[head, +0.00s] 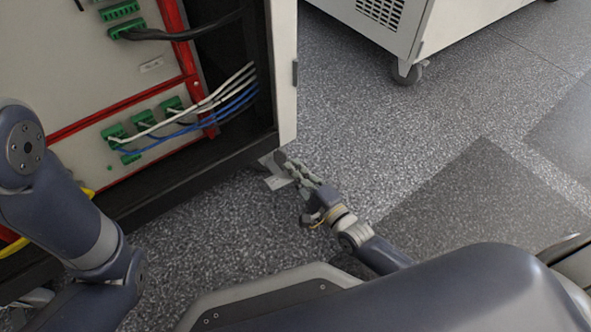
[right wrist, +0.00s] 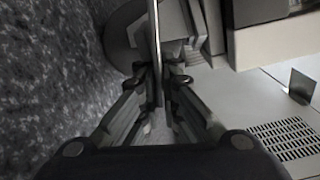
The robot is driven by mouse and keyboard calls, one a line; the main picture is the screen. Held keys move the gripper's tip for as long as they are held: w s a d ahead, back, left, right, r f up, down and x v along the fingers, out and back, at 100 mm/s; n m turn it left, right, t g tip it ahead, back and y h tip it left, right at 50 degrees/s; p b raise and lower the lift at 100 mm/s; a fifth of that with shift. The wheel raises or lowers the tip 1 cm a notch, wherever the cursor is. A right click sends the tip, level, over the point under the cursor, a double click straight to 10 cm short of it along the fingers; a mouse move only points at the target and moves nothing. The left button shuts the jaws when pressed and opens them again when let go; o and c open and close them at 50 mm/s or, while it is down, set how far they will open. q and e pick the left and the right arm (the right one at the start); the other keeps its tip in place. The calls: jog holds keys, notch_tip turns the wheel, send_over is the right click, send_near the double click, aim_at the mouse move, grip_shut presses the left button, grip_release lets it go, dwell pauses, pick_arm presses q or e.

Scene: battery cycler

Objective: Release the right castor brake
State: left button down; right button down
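The open cabinet (head: 284,75) stands at the left in the head view. A pale grey tab, which looks like the brake lever (head: 276,183), sticks out low at its right front corner. My right gripper (head: 288,164) is at this corner, near the floor. In the right wrist view, a thin light plate, apparently the same brake lever (right wrist: 156,40), runs edge-on between the fingertips (right wrist: 160,76). The fingers are close together on both sides of it and look shut on it. A round dark castor wheel (right wrist: 122,38) lies just beyond.
White and blue cables (head: 215,105) hang from green connectors inside the open cabinet, above the corner. A second white cabinet on castors (head: 407,73) stands at the upper right. The speckled floor (head: 390,150) between them is clear.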

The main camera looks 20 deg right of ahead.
jog(key=shift+r+p, duration=0.2)
jog(key=shift+p, duration=0.2)
jog(key=n+p, duration=0.2)
jog(key=r+n+p, duration=0.1)
jog(key=n+p, duration=0.1)
jog(key=shift+r, duration=0.2)
jog(key=shift+a+n+p, duration=0.1)
jog(key=shift+n+p, duration=0.3)
jog(key=shift+p, duration=0.1)
jog(key=shift+f, duration=0.1)
jog(key=c, duration=1.8)
grip_release()
jog(key=shift+s, duration=0.1)
